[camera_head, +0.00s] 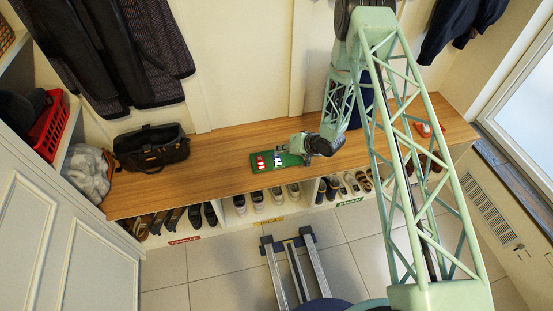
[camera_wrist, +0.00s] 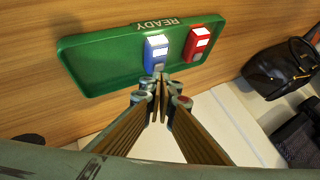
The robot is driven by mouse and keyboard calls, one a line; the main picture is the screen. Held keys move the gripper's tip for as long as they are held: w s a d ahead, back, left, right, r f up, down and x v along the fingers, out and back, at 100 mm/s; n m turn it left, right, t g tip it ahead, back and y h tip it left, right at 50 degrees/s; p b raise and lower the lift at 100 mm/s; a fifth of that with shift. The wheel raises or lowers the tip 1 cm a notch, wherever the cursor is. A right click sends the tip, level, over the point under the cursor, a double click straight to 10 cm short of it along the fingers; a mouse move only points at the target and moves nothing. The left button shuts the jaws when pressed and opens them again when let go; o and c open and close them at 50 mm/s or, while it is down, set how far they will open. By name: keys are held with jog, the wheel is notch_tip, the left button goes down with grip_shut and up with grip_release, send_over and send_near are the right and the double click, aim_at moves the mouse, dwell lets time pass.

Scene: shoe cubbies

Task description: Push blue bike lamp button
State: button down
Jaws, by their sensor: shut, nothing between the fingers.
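A green tray (camera_head: 290,160) lies on the wooden bench; in the wrist view it (camera_wrist: 100,64) carries the word READY on its rim. A blue bike lamp (camera_wrist: 157,49) with a white top face stands in the tray, and it also shows in the head view (camera_head: 278,159). A red bike lamp (camera_wrist: 196,43) stands beside it, also in the head view (camera_head: 260,162). My gripper (camera_wrist: 160,84) is shut and empty, its tips close to the lower end of the blue lamp. I cannot tell whether they touch.
A black bag (camera_head: 151,148) sits on the bench (camera_head: 222,162) at the left. A red item (camera_head: 428,128) lies at the bench's right end. Shoes fill the cubbies below. Dark coats (camera_head: 110,55) hang on the wall. The bench between bag and tray is clear.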

jog(key=shift+f, duration=0.5)
jog(key=shift+r, duration=0.55)
dwell(0.9)
jog(key=shift+r+p, duration=1.4)
jog(key=shift+r, duration=1.55)
